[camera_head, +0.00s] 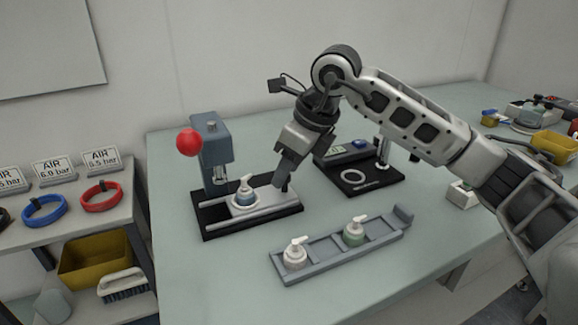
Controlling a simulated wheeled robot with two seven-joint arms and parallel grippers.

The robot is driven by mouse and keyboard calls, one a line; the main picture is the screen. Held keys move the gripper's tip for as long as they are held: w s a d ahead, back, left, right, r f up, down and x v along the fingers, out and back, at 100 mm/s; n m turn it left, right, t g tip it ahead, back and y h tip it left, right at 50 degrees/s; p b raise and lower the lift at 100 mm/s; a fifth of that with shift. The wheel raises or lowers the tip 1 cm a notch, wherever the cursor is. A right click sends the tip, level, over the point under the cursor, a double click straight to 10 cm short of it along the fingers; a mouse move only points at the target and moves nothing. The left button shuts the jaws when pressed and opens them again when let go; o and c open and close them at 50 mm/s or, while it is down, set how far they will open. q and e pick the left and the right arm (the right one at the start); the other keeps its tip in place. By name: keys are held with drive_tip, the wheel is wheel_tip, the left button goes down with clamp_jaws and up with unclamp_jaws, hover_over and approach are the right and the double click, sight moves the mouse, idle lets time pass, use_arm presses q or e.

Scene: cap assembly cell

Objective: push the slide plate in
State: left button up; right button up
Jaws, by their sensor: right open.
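The slide plate (268,199) is a light grey strip on the black base (218,228) of the blue-grey press (212,145). My right gripper (281,184) points down at the right end of the plate, beside a small dark upright part there. Its jaws are open with no bottle between them. Whether it touches the plate or the dark part cannot be told. My left gripper is not in view.
A black-based device (376,184) stands behind right. The press has a red ball (188,142). The table's front left is clear.

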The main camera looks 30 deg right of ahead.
sight(267, 198)
clamp_jaws()
drive_tip(key=shift+w+a, duration=0.15)
drive_tip(key=shift+a, duration=2.05)
unclamp_jaws()
drive_tip(key=shift+a, duration=0.15)
drive_tip(key=p+v, duration=0.1)
drive_tip(key=v, duration=1.5)
